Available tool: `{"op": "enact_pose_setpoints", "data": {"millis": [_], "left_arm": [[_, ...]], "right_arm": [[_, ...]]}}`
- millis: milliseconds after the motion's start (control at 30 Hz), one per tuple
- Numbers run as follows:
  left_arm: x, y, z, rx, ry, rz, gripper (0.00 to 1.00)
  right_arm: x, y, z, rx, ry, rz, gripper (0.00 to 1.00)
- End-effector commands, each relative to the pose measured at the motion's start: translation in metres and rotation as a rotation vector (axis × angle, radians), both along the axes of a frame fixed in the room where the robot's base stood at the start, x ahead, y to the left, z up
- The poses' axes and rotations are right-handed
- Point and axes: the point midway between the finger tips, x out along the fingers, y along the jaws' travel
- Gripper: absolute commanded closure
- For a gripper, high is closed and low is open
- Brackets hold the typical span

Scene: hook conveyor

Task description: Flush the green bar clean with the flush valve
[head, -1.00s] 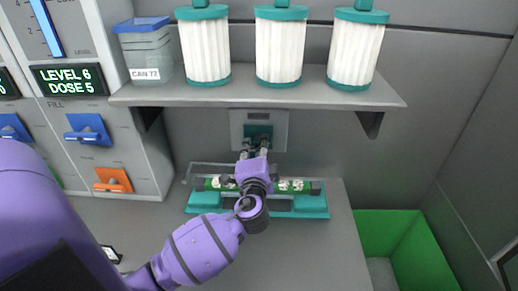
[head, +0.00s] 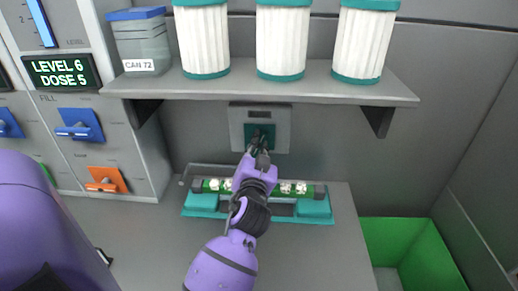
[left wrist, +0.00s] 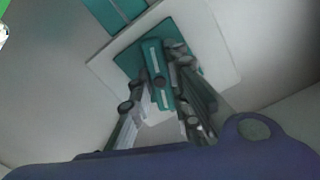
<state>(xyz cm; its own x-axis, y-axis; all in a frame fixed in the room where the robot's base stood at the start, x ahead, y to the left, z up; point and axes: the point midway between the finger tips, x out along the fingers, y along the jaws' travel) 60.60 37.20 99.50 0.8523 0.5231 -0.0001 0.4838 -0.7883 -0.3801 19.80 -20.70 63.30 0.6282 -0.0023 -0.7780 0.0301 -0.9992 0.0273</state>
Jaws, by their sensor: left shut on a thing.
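The green bar (head: 301,188), with pale white patches on it, lies across a teal cradle (head: 315,208) on the counter under the shelf. My left arm covers its middle. The flush valve is a teal lever on a grey wall plate (head: 283,113) above the bar; the lever also shows in the left wrist view (left wrist: 157,75). My left gripper (head: 257,152) is at the lever, its fingers on either side of it, shut on it; the fingers also show in the left wrist view (left wrist: 160,105). My right gripper is not in view.
A shelf (head: 330,93) with several white-and-teal cartridges and a blue-lidded can (head: 141,42) juts out above the valve. A panel with blue and orange levers (head: 105,180) stands at left. A green bin (head: 405,241) is at the lower right.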

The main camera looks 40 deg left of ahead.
Motion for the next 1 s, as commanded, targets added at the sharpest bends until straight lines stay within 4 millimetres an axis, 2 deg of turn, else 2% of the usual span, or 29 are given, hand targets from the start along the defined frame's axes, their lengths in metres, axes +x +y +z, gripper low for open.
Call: {"op": "enact_pose_setpoints", "data": {"millis": [333,867,900,1000], "left_arm": [[0.0000,0.0000,0.0004,-0.115,-0.071,0.001,1.00],[0.0003,-0.0004,0.0012,-0.132,-0.083,-0.001,1.00],[0.0003,-0.0004,0.0012,-0.132,-0.083,-0.001,0.79],[0.0003,-0.0003,0.0011,-0.131,-0.083,-0.001,0.66]], "right_arm": [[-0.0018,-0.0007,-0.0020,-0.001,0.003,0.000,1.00],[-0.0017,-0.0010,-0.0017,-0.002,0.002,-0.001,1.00],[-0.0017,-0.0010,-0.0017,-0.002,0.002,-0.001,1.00],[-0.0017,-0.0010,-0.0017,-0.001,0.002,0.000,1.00]]}}
